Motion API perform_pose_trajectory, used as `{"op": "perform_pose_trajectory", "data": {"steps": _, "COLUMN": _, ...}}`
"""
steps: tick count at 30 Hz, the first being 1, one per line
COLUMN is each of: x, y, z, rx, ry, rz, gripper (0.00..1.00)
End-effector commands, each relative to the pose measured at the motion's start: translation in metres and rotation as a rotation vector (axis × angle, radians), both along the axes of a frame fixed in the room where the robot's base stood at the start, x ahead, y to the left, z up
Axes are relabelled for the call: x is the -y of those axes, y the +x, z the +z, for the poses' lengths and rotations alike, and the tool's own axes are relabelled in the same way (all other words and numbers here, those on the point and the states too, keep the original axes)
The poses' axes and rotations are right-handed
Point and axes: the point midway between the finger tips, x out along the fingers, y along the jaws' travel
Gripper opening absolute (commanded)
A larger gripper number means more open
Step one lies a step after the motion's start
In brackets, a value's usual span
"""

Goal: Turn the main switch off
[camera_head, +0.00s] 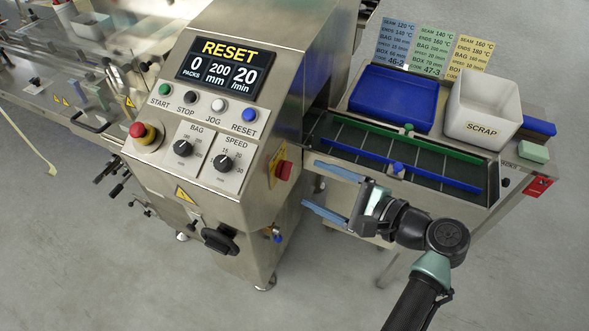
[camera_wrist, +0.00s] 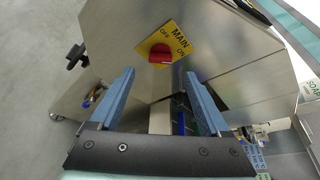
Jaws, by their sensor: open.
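The main switch is a red rotary knob (camera_wrist: 160,54) on a yellow plate (camera_wrist: 178,32) marked MAIN, OFF and ON. In the head view the red knob (camera_head: 284,170) sits on the right side face of the steel cabinet. I cannot tell for sure which mark the knob points to. My gripper (camera_head: 311,184) is open and empty, to the right of the switch, with its blue fingers pointing at the cabinet side. In the wrist view my gripper (camera_wrist: 159,74) has its fingers either side of the knob's line, apart from the knob.
The control panel display (camera_head: 226,68) reads RESET. A red emergency stop (camera_head: 146,134) is on the panel's left. A black handle (camera_head: 218,240) juts out low on the cabinet. The conveyor (camera_head: 400,165), blue tray (camera_head: 393,97) and white SCRAP bin (camera_head: 483,108) are right of the cabinet.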

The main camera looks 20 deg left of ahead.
Motion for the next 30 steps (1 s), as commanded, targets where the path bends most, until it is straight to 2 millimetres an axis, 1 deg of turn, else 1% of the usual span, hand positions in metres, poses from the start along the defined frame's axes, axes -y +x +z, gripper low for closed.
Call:
{"op": "perform_pose_trajectory", "data": {"steps": 1, "x": -0.012, "y": 0.003, "z": -0.003, "rx": -0.002, "ry": 0.000, "rz": 0.005, "gripper": 0.80}}
{"op": "perform_pose_trajectory", "data": {"steps": 3, "x": -0.025, "y": 0.007, "z": -0.007, "rx": 0.000, "ry": -0.002, "rz": 0.005, "gripper": 0.80}}
{"op": "perform_pose_trajectory", "data": {"steps": 6, "x": -0.041, "y": 0.013, "z": -0.012, "rx": 0.000, "ry": -0.002, "rz": 0.004, "gripper": 0.80}}
{"op": "perform_pose_trajectory", "data": {"steps": 9, "x": -0.052, "y": 0.017, "z": -0.015, "rx": 0.001, "ry": -0.002, "rz": 0.002, "gripper": 0.80}}
{"op": "perform_pose_trajectory", "data": {"steps": 12, "x": -0.060, "y": 0.020, "z": -0.018, "rx": 0.000, "ry": -0.002, "rz": 0.002, "gripper": 0.80}}
{"op": "perform_pose_trajectory", "data": {"steps": 15, "x": -0.064, "y": 0.021, "z": -0.019, "rx": 0.001, "ry": -0.003, "rz": 0.000, "gripper": 0.80}}
{"op": "perform_pose_trajectory", "data": {"steps": 23, "x": -0.064, "y": 0.022, "z": -0.019, "rx": 0.003, "ry": -0.002, "rz": -0.001, "gripper": 0.80}}
{"op": "perform_pose_trajectory", "data": {"steps": 26, "x": -0.064, "y": 0.022, "z": -0.019, "rx": 0.003, "ry": -0.002, "rz": -0.001, "gripper": 0.64}}
{"op": "perform_pose_trajectory", "data": {"steps": 30, "x": -0.064, "y": 0.022, "z": -0.019, "rx": 0.003, "ry": -0.002, "rz": -0.001, "gripper": 0.39}}
